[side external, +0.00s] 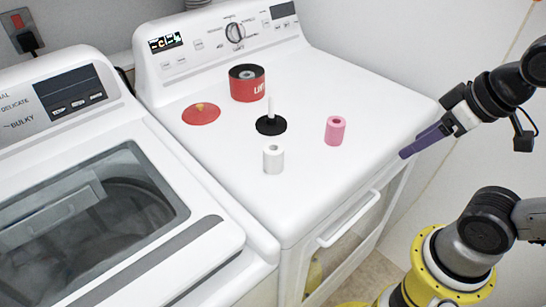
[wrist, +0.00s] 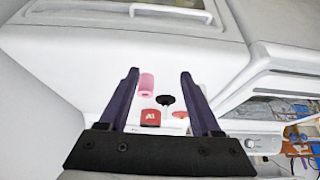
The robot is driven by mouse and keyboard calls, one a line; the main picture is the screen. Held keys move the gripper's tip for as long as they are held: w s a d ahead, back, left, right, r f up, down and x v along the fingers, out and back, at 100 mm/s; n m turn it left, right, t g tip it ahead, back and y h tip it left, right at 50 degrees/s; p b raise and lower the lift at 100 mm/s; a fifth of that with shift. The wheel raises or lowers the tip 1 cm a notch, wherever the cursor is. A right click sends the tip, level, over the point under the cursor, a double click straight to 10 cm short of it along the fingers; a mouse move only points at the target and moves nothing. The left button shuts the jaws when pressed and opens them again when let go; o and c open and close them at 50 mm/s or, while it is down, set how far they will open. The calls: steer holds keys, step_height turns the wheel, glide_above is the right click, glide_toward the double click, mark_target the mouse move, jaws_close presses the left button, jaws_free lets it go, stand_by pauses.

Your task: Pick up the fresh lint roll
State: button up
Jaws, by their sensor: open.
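Two small rolls stand on the white machine top: a white roll (side external: 273,159) near the middle and a pink roll (side external: 335,130) to its right. I cannot tell from looks alone which one is the fresh lint roll. My gripper (side external: 405,154) has purple fingers and is above the machine's right edge, apart from both rolls. In the wrist view my gripper (wrist: 160,73) is open and empty. The pink roll (wrist: 146,83) shows there just inside the left finger. I cannot make out the white roll against the white surface in that view.
A black round base with a white upright post (side external: 270,124) stands behind the white roll. A red canister (side external: 247,83) and a red lid (side external: 201,114) are farther back, near the control panel. A washer (side external: 110,190) stands at left. The front right of the top is clear.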

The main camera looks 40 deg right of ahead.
steer(key=shift+o, duration=0.2)
steer(key=o, duration=0.3)
